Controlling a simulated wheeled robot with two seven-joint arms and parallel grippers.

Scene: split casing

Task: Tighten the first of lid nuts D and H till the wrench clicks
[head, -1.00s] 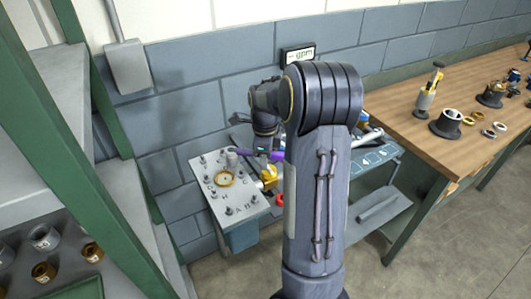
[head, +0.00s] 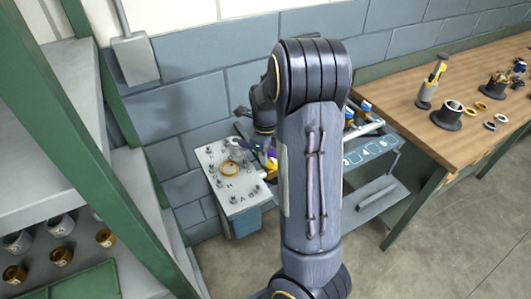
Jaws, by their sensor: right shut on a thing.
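The casing lid (head: 238,203) is a light grey plate at the left end of the low bench. H and A seem readable on the near part; I cannot make out D. My right gripper (head: 264,151) is over the lid's far right side, mostly hidden by my own arm. It is shut on a purple-handled tool (head: 272,155), apparently the wrench. Whether its head sits on a nut cannot be told. My left gripper is out of view.
A green shelf (head: 118,130) with several grey and gold fittings stands close on the left. A wooden workbench (head: 430,125) with a yellow-grey tool and rings is at the right. A grey block wall is behind; the floor at lower right is clear.

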